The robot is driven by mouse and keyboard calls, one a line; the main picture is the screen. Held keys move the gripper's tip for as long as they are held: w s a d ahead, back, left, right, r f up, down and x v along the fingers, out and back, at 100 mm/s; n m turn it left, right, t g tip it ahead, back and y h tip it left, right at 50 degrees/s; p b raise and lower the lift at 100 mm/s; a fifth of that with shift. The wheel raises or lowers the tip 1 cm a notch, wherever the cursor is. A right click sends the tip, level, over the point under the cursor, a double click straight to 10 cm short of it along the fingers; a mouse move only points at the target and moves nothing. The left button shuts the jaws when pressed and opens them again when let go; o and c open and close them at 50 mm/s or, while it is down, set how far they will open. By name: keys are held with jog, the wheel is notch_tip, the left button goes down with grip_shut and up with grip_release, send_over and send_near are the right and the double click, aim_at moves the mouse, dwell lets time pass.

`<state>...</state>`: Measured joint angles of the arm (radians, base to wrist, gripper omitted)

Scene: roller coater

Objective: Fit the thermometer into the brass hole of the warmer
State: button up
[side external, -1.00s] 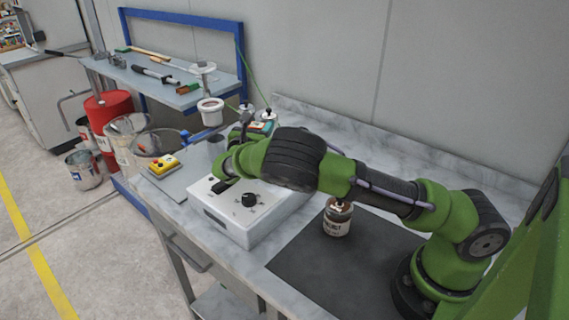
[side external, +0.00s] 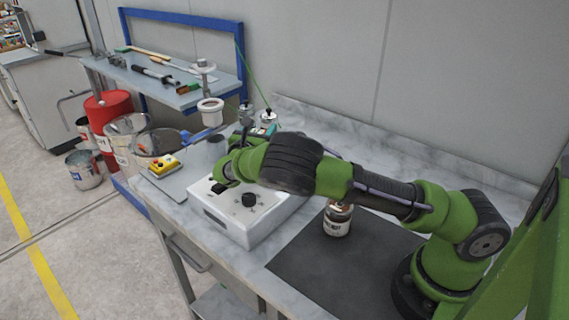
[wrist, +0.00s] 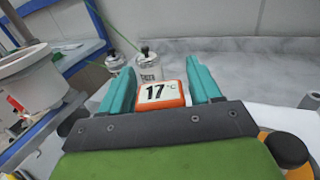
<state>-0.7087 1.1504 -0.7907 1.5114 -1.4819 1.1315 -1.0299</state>
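The thermometer is an orange block with a white display reading 17 °C (wrist: 160,94), seen in the wrist view. In the side view my gripper (side external: 268,130) is partly hidden behind my wrist, beyond the warmer, and the thermometer is not clearly visible. The warmer (side external: 236,228) is a white box with a black knob on the marble bench. My arm covers part of its top. I cannot make out the brass hole in either view.
Small bottles (wrist: 148,66) stand ahead of the fingers. A labelled jar (side external: 338,219) stands on a dark mat (side external: 300,270) to the right. A yellow control box (side external: 165,165) and the roller machine's white cup (side external: 210,111) are at the left.

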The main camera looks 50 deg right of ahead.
jog(key=shift+o, duration=1)
jog(key=v, duration=1.6)
jog(key=shift+s+a, duration=0.1)
jog(key=shift+a, duration=0.2)
jog(key=s+d+m+g+y, duration=0.1)
jog(key=d+m, duration=0.1)
jog(key=s+d+r+m+g+y, duration=0.1)
jog(key=d+g, duration=0.1)
jog(key=s+d+r+m+g+y, duration=0.1)
jog(key=d+m, duration=0.1)
jog(key=shift+s+d+m+g, duration=0.1)
jog(key=shift+d+m+g, duration=0.2)
jog(key=shift+d, duration=0.05)
jog(key=s+a+r+m+t+y, duration=0.2)
jog(key=s+r+m+y, duration=0.3)
jog(key=s+m, duration=0.5)
jog(key=s+a+r+m+t+y, duration=0.2)
jog(key=s+r+m+y, duration=0.4)
jog(key=s+m+y, duration=0.4)
jog(key=shift+s+m+t+y, duration=0.3)
jog(key=shift+s+m+t, duration=0.15)
jog(key=shift+s, duration=0.55)
